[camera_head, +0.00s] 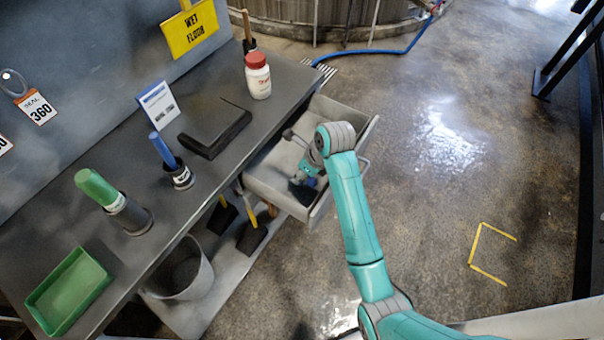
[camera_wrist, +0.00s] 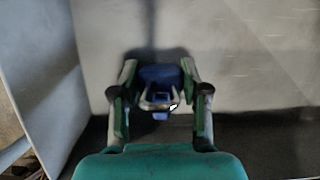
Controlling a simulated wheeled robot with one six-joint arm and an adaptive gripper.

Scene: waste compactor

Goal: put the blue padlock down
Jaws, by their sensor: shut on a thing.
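The blue padlock (camera_wrist: 160,75) is between the two fingers of my gripper (camera_wrist: 160,100) in the wrist view, with its metal shackle toward the camera. My gripper is shut on it. In the head view my gripper (camera_head: 306,184) is inside the open grey drawer (camera_head: 272,190), low near its front side, and the padlock is mostly hidden there by the gripper. In the wrist view the pale drawer surface (camera_wrist: 240,50) lies behind the padlock; I cannot tell whether the padlock touches it.
The drawer stands open from a grey workbench (camera_head: 225,130). A bin (camera_head: 182,272) stands below.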

